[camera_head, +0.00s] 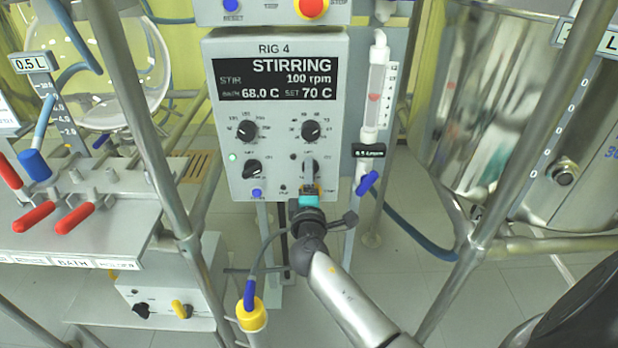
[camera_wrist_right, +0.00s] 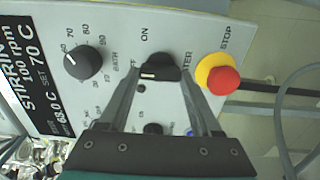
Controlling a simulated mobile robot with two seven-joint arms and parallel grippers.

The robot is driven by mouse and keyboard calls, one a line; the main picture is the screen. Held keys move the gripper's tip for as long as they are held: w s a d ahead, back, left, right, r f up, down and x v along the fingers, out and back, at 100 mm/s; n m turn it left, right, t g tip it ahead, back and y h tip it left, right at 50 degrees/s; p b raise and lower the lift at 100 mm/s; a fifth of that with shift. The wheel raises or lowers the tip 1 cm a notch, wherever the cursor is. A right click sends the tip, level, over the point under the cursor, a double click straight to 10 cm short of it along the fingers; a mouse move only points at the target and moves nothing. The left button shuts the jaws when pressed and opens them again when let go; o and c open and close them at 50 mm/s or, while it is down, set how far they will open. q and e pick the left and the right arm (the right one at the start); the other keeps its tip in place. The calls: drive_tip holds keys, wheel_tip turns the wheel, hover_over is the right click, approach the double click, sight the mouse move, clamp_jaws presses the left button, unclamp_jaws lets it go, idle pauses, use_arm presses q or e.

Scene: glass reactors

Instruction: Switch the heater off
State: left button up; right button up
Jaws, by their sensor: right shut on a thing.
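The control panel marked RIG 4 (camera_head: 277,60) faces me, and its display (camera_head: 276,80) reads STIRRING, 100 rpm, bath 68.0 C, set 70 C. The black heater knob (camera_wrist_right: 160,65) is between the fingers of my right gripper (camera_wrist_right: 165,82), which is shut on it. In the head view my right gripper (camera_head: 309,182) reaches the panel's lower right knob from below. The small lamp beside this knob (camera_head: 292,157) looks dark. My left gripper is not in view.
A red stop button on a yellow base (camera_wrist_right: 218,80) sits close beside the right finger. The stirring knob (camera_head: 252,168) has a green lit lamp (camera_head: 233,157). A steel vessel (camera_head: 500,110) stands right, and a frame pole (camera_head: 145,110) stands left.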

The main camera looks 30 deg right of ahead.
drive_tip(key=o, duration=1.2)
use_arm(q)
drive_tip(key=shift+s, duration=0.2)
use_arm(e)
drive_tip(key=shift+o, duration=0.9)
drive_tip(key=shift+s, duration=0.1)
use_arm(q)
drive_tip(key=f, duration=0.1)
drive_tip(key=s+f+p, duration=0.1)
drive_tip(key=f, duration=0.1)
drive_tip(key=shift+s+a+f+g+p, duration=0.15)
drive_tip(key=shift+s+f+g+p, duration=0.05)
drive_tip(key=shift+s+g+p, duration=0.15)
use_arm(e)
drive_tip(key=v, duration=1.5)
